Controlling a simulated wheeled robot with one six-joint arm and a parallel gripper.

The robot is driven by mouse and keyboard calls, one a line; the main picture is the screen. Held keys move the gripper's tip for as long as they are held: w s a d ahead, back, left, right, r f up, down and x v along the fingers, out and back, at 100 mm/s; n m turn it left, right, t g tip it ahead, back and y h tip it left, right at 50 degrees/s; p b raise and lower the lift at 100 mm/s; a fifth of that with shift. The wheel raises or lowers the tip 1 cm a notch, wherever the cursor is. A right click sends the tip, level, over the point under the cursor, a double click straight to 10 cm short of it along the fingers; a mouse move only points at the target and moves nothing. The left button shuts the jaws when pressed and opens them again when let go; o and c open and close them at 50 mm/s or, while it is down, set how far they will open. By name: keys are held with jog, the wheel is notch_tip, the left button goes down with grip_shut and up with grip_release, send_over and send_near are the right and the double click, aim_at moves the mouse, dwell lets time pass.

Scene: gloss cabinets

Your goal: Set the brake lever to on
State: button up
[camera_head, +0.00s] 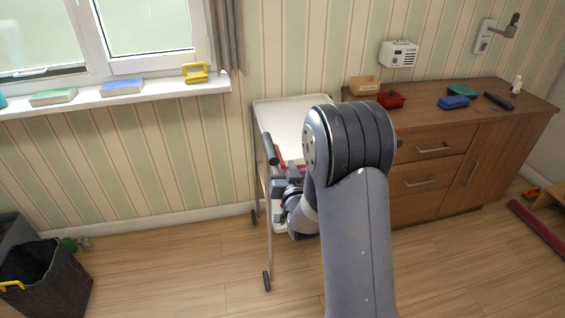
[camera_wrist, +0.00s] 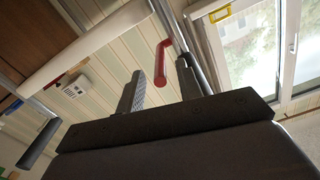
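The red brake lever (camera_wrist: 161,62) shows in the wrist view as a bent bar. It lies between the two fingers of my gripper (camera_wrist: 160,70) in that picture, with visible space on both sides. The fingers are apart; I cannot tell how deep the lever sits between them. In the head view, a bit of the red lever (camera_head: 278,155) shows beside the trolley's dark handle grip. The lever's on and off marks cannot be seen.
The trolley has a white top and metal legs. A wooden cabinet (camera_head: 430,140) stands at its right with small items on top. A window sill (camera_head: 120,97) is at the left, above a dark bin (camera_head: 50,285). The floor (camera_head: 170,270) between bin and trolley is clear.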

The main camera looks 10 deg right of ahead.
jog(key=shift+w, duration=0.9)
grip_shut()
